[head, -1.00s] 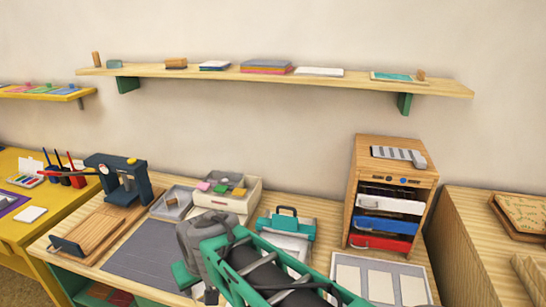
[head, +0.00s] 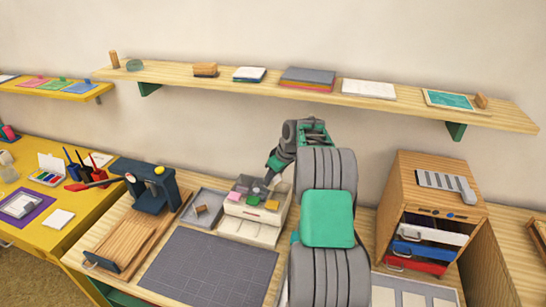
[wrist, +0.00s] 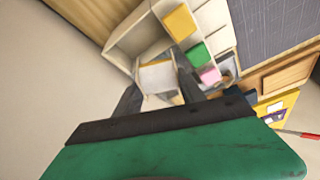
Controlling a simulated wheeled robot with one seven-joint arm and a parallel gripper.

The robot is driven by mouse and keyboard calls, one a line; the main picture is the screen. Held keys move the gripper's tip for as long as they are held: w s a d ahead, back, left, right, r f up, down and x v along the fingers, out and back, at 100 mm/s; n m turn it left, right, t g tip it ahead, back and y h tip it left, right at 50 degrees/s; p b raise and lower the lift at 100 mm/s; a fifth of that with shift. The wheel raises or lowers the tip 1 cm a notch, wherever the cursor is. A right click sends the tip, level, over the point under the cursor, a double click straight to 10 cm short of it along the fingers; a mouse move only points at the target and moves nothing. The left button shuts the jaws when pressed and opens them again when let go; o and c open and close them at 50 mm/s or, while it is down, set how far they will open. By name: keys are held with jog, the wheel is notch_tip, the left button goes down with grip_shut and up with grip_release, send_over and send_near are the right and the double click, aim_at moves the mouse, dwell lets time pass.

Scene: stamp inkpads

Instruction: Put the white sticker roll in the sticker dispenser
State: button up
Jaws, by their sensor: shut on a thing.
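My gripper (head: 265,185) is over the back right part of the cream sticker dispenser (head: 246,230), reaching down from behind it. In the wrist view the gripper (wrist: 158,92) has its dark fingers shut on a pale block-like thing, which I take to be the white sticker roll (wrist: 157,76). It is at or just above the dispenser's open compartments (wrist: 130,38); I cannot tell whether it touches them. Yellow (wrist: 180,24), green (wrist: 200,53) and pink (wrist: 210,74) pieces sit in a row beside it. In the head view the held roll is too small to make out.
A grey tray (head: 211,222) holding a wooden block is left of the dispenser. A dark mat (head: 190,285) lies clear in front. A dark press (head: 150,185) stands further left and a wooden drawer cabinet (head: 402,205) at the right. A shelf (head: 210,83) runs above.

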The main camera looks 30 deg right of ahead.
aim_at(279, 177)
jog(key=d+f, duration=0.2)
jog(key=d, duration=0.1)
jog(key=shift+w+f+b, duration=0.2)
jog(key=shift+w+b, duration=0.1)
jog(key=shift+w, duration=0.1)
notch_tip(279, 177, down, 9)
jog(key=b, duration=0.5)
jog(key=shift+b, duration=0.35)
jog(key=o, duration=1.4)
jog(key=shift+o, duration=0.2)
